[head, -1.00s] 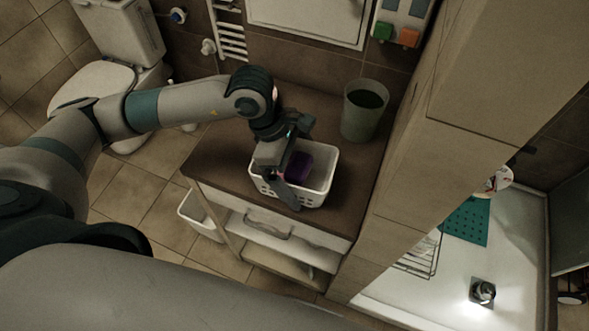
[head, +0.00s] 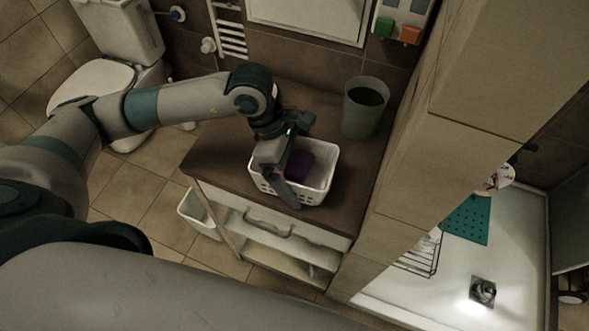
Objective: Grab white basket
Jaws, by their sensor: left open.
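The white basket (head: 325,170) stands upright on the brown top of a low cabinet, with a dark purple item (head: 303,164) inside it. My left gripper (head: 282,192) is open over the left, near part of the basket, pointing down at its front wall. It hides part of the basket's left side. I cannot tell whether the fingers touch the basket wall. My right gripper is out of view.
A grey-green bin (head: 364,108) stands on the cabinet top (head: 215,152) behind the basket to the right. A toilet (head: 95,85) is at the back left. The cabinet top left of the basket is clear.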

